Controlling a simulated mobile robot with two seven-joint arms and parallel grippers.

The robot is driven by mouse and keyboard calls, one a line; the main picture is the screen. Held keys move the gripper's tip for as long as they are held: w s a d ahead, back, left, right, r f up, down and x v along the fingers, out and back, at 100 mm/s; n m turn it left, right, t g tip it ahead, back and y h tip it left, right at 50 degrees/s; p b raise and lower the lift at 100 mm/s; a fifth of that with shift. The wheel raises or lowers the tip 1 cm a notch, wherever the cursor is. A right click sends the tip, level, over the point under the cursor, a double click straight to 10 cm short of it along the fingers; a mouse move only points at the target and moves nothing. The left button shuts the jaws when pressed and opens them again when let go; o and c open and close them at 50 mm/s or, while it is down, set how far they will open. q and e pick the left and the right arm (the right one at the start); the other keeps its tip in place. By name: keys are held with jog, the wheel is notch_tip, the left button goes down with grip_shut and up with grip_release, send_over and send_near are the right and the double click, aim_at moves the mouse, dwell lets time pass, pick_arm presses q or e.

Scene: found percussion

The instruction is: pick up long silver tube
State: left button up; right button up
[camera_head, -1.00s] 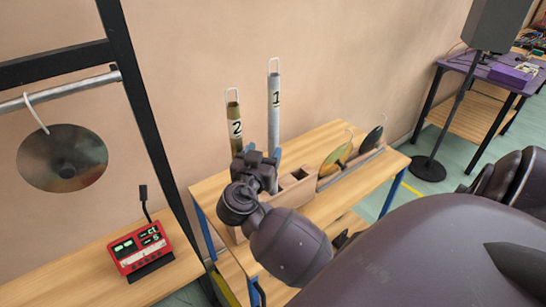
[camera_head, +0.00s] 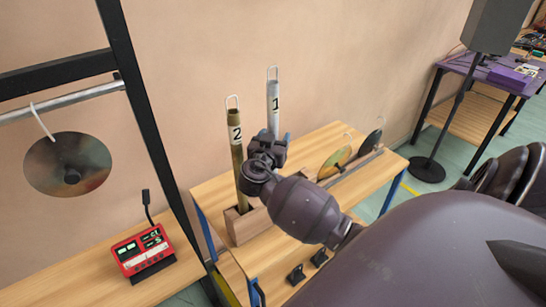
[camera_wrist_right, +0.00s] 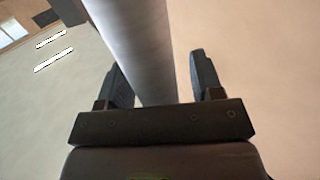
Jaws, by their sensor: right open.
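The long silver tube (camera_head: 274,104), labelled 1 with a wire loop on top, stands upright on the wooden table. My right gripper (camera_head: 268,142) is at its lower part and hides its foot in the head view. In the right wrist view the silver tube (camera_wrist_right: 138,45) runs between the two open fingers of my right gripper (camera_wrist_right: 162,80). It lies close to the left finger, with a gap to the right finger. My left gripper does not show.
A brass tube (camera_head: 235,150), labelled 2, stands in the wooden holder (camera_head: 243,226) just left of my right gripper. Small cymbals (camera_head: 335,163) stand in a rack at right. A red device (camera_head: 143,252) and a hanging cymbal (camera_head: 68,164) are at left.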

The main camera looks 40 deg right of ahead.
grip_shut()
dwell(0.3)
